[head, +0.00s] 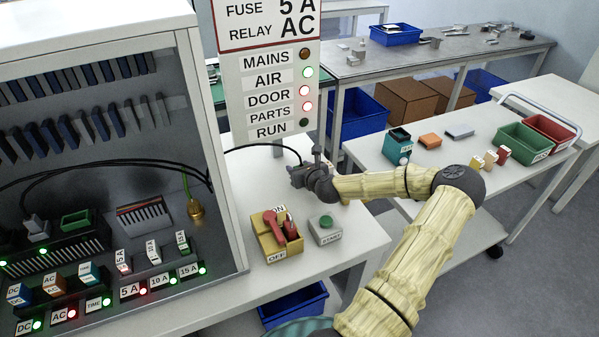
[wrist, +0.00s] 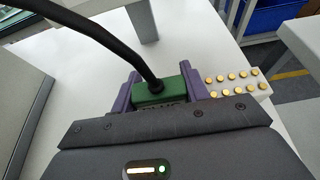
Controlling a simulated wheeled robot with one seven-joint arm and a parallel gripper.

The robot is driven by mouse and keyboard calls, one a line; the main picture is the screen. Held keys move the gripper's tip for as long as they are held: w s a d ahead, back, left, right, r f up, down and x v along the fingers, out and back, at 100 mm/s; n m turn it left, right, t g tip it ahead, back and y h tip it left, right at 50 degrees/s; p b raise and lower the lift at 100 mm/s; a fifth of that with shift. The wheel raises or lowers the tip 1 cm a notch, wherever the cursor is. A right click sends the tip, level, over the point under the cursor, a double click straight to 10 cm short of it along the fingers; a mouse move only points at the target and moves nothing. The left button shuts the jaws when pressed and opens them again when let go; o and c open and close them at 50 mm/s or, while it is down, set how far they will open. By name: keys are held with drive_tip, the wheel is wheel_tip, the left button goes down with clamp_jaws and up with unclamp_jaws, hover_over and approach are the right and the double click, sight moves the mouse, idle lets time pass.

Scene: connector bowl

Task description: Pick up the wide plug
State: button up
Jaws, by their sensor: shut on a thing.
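My gripper (head: 303,177) is over the white bench, right of the open cabinet, at the end of a black cable. In the wrist view my gripper (wrist: 165,90) has its two purple fingers on either side of a green plug (wrist: 172,93), shut on it. The black cable (wrist: 118,45) enters the plug's top. Lettering on the plug's near face is partly hidden by my gripper body. A pale block with rows of gold contacts (wrist: 238,83) shows just right of the right finger; I cannot tell whether it joins the plug. The plug's underside and its height above the bench are hidden.
A red-handled switch box (head: 276,235) and a green-button box (head: 325,230) stand on the bench's near part. The cabinet (head: 215,170) stands left, the sign post (head: 268,90) behind. A white cart (head: 455,165) at right holds bins and small blocks.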

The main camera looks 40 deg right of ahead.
wheel_tip(320, 180, up, 9)
drive_tip(key=shift+f, duration=0.1)
drive_tip(key=shift+a+p, duration=0.1)
drive_tip(key=shift+p, duration=0.3)
idle(0.3)
